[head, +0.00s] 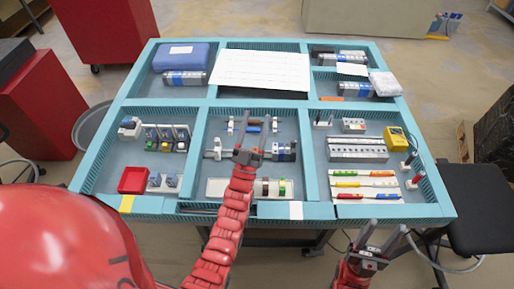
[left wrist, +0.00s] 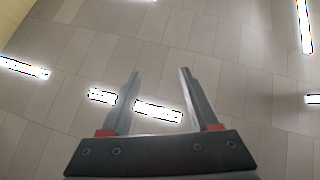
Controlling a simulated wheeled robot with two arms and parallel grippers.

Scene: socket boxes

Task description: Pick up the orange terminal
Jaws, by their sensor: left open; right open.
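A small flat orange piece (head: 330,99) lies at the left front of the back right compartment in the head view. I cannot tell for sure whether it is the orange terminal. My left gripper (head: 256,120) is open over the middle compartment, left of and nearer than that piece. In the left wrist view its fingers (left wrist: 158,95) are apart with nothing between them, against ceiling panels and lights. My right gripper (head: 383,234) is open and empty in front of the table's near right edge.
A black chair (head: 480,205) stands at the right.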

